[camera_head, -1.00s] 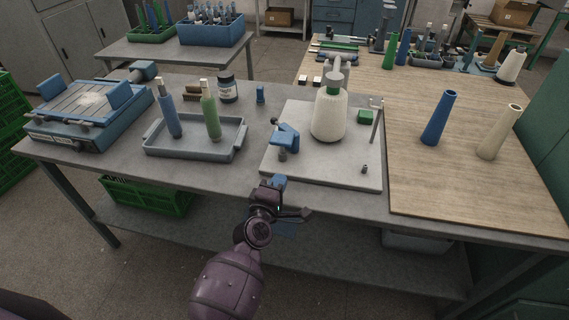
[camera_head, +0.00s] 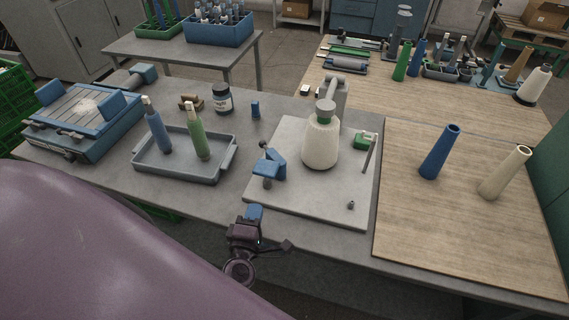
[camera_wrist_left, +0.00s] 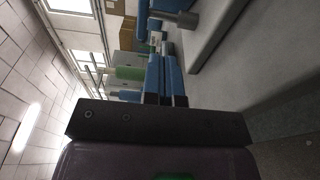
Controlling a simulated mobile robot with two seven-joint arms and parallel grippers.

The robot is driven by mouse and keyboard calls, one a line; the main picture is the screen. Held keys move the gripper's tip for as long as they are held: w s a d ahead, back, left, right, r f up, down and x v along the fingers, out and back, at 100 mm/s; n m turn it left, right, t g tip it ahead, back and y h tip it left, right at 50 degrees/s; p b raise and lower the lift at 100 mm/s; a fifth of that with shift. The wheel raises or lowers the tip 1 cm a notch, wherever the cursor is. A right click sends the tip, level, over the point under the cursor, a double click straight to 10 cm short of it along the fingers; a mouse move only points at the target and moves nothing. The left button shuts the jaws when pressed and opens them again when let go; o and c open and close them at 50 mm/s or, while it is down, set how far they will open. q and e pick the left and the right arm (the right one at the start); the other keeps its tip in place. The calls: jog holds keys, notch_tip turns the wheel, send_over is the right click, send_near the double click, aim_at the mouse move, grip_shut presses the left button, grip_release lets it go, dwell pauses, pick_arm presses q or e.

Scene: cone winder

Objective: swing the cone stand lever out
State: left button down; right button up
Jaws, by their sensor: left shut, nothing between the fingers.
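The cone stand is a pale grey base plate (camera_head: 310,208) with a white yarn cone (camera_head: 320,143) standing upright on it. A blue lever-like part (camera_head: 269,168) with a short grey peg under it sits at the plate's left side. My left gripper (camera_head: 254,212) is just in front of the plate's front left corner, nearer to me than the blue part and apart from it. In the left wrist view its blue fingers (camera_wrist_left: 165,76) are together and empty. A grey cylinder (camera_wrist_left: 180,18) with blue beside it shows beyond the fingertips. My right gripper is not in view.
A grey tray (camera_head: 182,178) with a blue and a green spindle stands left of the plate. A thin grey post (camera_head: 369,154) and green block (camera_head: 362,140) are at the plate's right. A blue cone (camera_head: 439,152) and cream cone (camera_head: 505,173) stand on the wooden top.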

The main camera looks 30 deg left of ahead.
pick_arm(q)
jog(key=shift+w+a+r, duration=0.1)
jog(key=shift+w+a, duration=0.25)
jog(key=shift+w, duration=0.3)
send_near(280, 168)
jog(key=w+a, duration=0.2)
jog(key=a, duration=0.1)
jog(key=w+a, duration=0.1)
jog(key=a, duration=0.1)
jog(key=shift+p, duration=0.3)
jog(key=shift+w+d, duration=0.3)
jog(key=shift+w, duration=0.25)
jog(key=shift+w+d, duration=0.3)
jog(key=shift+w, duration=0.2)
jog(key=shift+w+d, duration=0.25)
jog(key=shift+w, duration=0.3)
jog(key=shift+w+d, duration=0.1)
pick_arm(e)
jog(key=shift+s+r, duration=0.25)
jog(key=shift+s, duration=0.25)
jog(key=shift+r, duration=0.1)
pick_arm(q)
jog(key=shift+w+d, duration=0.15)
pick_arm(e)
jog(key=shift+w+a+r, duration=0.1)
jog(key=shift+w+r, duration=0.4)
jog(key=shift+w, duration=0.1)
